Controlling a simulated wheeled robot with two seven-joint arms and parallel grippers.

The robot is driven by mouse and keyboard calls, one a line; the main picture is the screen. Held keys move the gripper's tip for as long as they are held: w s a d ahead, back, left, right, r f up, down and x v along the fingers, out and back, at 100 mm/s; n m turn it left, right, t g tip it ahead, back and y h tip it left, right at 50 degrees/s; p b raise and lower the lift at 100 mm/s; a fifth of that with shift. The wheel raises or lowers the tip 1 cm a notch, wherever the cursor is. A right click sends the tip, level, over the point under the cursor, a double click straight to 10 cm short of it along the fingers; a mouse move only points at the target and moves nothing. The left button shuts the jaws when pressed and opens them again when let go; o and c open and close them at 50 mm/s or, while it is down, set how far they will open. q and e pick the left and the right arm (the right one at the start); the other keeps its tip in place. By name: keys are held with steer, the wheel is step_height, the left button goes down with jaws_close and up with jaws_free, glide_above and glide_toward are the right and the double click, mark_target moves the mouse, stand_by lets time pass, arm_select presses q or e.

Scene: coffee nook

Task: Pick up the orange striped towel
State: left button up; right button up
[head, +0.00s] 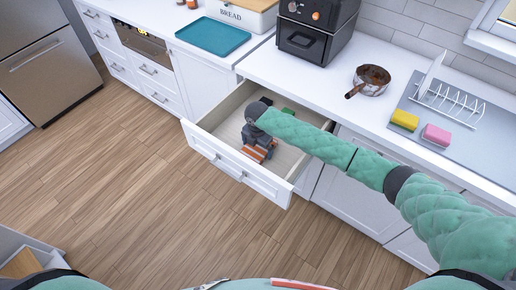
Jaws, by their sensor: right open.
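The orange striped towel (259,153) lies in an open drawer (210,120). My right gripper (257,146) reaches down into the drawer, right over the towel, and partly covers it. Its jaws are open. I cannot tell whether the fingers touch the towel. My right arm comes in from the right and hides part of the drawer's inside. A small green thing (288,111) lies further back in the drawer, partly hidden by the arm. My left gripper is not in view.
The counter above holds a black appliance (312,32), a pot (371,80), a dish rack (450,100), a yellow sponge (405,120), a pink sponge (436,135), a teal tray (213,36) and a bread box (240,12). The wooden floor (130,170) before the drawer is clear.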

steer(key=shift+c, duration=0.2)
steer(key=c, duration=0.7)
